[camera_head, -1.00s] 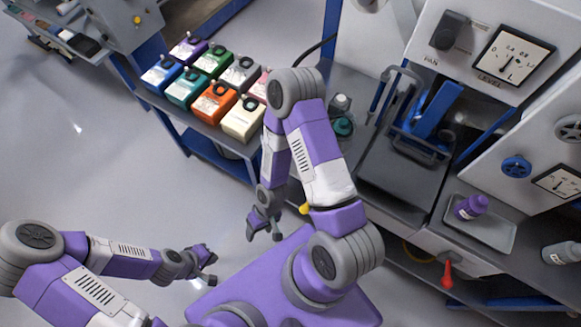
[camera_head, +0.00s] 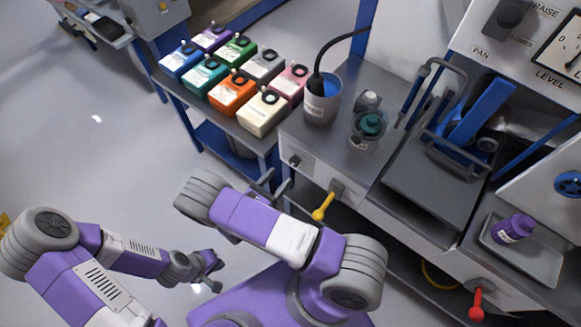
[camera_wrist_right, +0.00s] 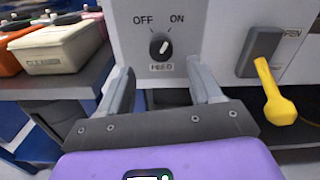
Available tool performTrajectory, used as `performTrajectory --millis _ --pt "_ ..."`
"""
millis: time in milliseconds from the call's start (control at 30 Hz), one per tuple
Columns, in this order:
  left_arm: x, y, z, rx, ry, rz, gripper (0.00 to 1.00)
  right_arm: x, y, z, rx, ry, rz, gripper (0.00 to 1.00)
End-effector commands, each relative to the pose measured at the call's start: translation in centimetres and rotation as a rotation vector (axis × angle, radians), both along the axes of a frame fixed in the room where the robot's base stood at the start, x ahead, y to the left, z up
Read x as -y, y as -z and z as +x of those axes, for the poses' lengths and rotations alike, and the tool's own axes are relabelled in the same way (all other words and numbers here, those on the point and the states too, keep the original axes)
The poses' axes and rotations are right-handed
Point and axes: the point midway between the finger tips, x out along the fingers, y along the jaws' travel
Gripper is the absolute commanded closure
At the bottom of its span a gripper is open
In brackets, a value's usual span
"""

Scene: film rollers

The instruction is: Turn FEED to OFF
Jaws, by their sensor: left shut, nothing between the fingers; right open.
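The FEED knob (camera_wrist_right: 160,46) is a small black knob with a white mark on a light panel, with OFF printed at upper left and ON at upper right. Its white mark appears to lean toward ON. The knob also shows on the cabinet front in the head view (camera_head: 295,161). My right gripper (camera_wrist_right: 160,82) is open, its two fingers pointing at the panel on either side below the knob, apart from it. In the head view my right gripper (camera_head: 272,184) is just in front of the cabinet, partly hidden by its arm. My left gripper (camera_head: 213,272) is shut and empty over the floor.
A yellow lever (camera_wrist_right: 275,95) hangs right of the knob; it also shows in the head view (camera_head: 323,208). Several coloured boxes (camera_head: 232,92) stand on the bench at left. A grey cup (camera_head: 322,100) stands above the panel. A red lever (camera_head: 477,303) is at lower right.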

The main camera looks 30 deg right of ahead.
Motion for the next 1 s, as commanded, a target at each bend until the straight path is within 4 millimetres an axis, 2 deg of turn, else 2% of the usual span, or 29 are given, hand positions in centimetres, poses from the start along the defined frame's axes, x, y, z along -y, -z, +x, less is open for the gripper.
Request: performTrajectory --millis 400,600,800,867,1000 --pt "0.0 0.7 0.0 0.0 0.0 0.0 1.0 5.6 0.0 2.2 0.002 0.004 -0.001 0.35" --pt "0.0 0.8 0.0 0.0 0.0 0.0 1.0 6.6 0.0 2.7 0.0 0.002 0.0 0.35" --pt "0.0 0.8 0.0 0.0 0.0 0.0 1.0 6.6 0.0 2.7 0.0 0.002 0.0 0.35" --pt "0.0 0.8 0.0 0.0 0.0 0.0 1.0 6.6 0.0 2.7 0.0 0.002 0.0 0.41" --pt "0.0 0.8 0.0 0.0 0.0 0.0 1.0 6.6 0.0 2.7 0.0 0.002 0.0 0.63"
